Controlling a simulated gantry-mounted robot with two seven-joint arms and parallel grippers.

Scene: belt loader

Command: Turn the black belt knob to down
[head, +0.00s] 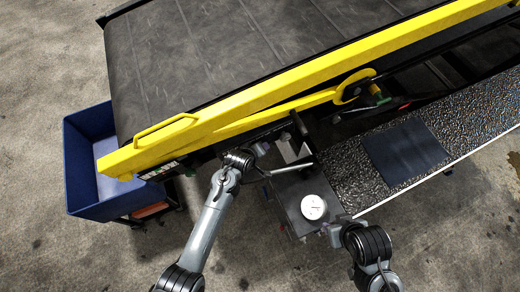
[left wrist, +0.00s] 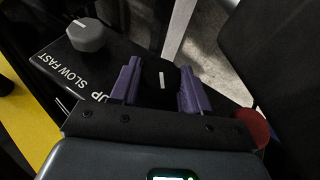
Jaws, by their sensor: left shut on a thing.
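The black belt knob (left wrist: 160,84) is in the left wrist view, between the purple fingers of my left gripper (left wrist: 163,92). The fingers are shut on its two sides. Its white mark runs nearly upright in that view. The label "UP" is left of the knob; any "down" label is hidden. In the head view my left gripper (head: 261,149) is at the loader's near side, under the yellow rail, and the knob cannot be made out. My right gripper (head: 328,231) is close to a white round dial (head: 314,207); its fingers are too small to read.
A grey knob (left wrist: 86,34) with "SLOW FAST" lettering sits beside the black one. A red round part (left wrist: 253,127) is right of my left gripper. The yellow rail (head: 290,85) crosses above. A blue bin (head: 84,188) stands left. Open floor lies in front.

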